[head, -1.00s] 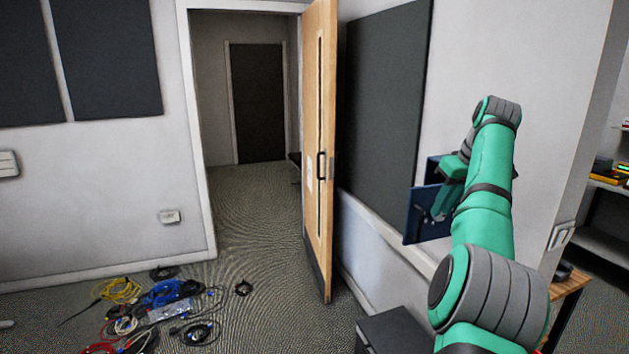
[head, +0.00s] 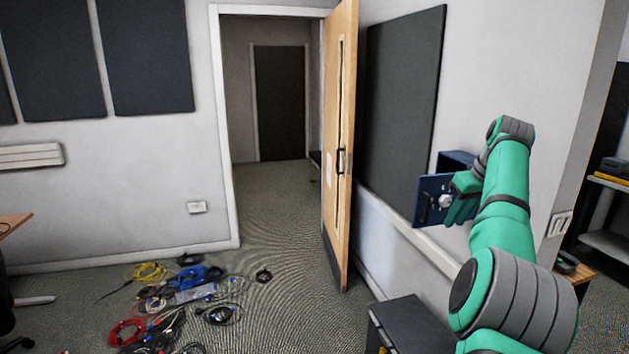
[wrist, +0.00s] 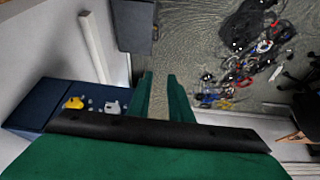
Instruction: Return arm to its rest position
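My gripper (wrist: 160,98) shows in the wrist view as two green fingers with a clear gap between them and nothing held. In the head view my gripper (head: 463,197) is partly hidden by its own wrist and arm. It appears close in front of a dark blue wall cabinet (head: 457,158). The cabinet's blue door (head: 430,190) stands open, with a handle and a pale knob on it. I cannot tell from this view whether the gripper touches it. In the wrist view the cabinet (wrist: 32,105) lies to the left of the fingers, with small yellow and white items inside.
A wooden door (head: 340,150) stands open by a doorway. Tangled cables (head: 185,300) cover the floor at the lower left. A dark low cabinet (head: 408,325) stands below the arm. A switch plate (head: 559,223) is on the wall at right. Floor near the doorway is clear.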

